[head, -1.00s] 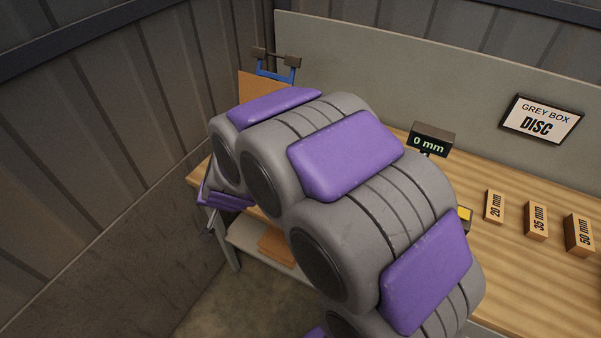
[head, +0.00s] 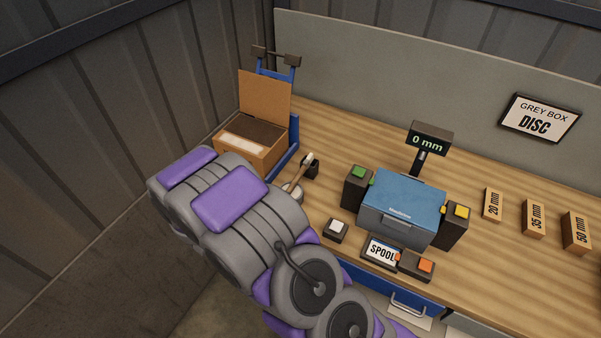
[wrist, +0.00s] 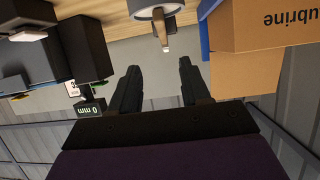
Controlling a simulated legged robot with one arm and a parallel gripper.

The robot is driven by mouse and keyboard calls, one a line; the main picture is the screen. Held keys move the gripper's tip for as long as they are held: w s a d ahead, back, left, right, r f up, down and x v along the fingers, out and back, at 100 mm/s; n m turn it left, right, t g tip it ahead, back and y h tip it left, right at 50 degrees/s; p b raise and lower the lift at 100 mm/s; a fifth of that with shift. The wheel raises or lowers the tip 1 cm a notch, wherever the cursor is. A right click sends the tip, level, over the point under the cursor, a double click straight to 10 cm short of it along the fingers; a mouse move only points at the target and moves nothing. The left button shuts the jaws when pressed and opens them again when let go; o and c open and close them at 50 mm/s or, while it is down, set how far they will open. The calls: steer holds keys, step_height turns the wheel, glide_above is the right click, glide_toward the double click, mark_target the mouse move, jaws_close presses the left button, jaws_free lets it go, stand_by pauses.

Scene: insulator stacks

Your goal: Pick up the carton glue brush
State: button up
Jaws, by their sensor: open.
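The glue brush (head: 300,174) shows in the head view with a wooden handle and a pale end, leaning up from a small round pot (head: 292,191). In the wrist view, which is upside down, the brush (wrist: 160,28) and the round pot (wrist: 148,8) are at the top middle. My gripper (wrist: 159,76) is open and empty, its two dark fingers spread on either side of the brush's line. The brush tip is apart from both fingers. In the head view my arm hides the gripper. The carton (head: 247,155) stands open behind the arm.
A blue-lidded box (head: 402,205) stands between two dark posts beside a 0 mm display (head: 430,138). A small dark block (head: 311,169) is by the brush. A blue hand-truck-like frame (head: 294,130) holds the carton. Labelled blocks (head: 534,217) stand at right. Bare wood lies behind.

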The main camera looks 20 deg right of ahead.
mark_target(298, 175)
steer(key=b+x, duration=0.1)
steer(key=x, duration=0.9)
steer(key=shift+d+f+b, duration=0.15)
steer(key=shift+f+b, duration=0.05)
steer(key=shift+b, duration=0.1)
steer(key=shift+w+r+b+x, duration=0.15)
steer(key=shift+b+x, duration=0.15)
steer(key=shift+x, duration=1.2)
steer(key=shift+w+r+b+x, duration=0.1)
steer(key=shift+w+b+x, duration=0.15)
steer(key=shift+x, duration=1.25)
steer(key=shift+s, duration=0.1)
jaws_close()
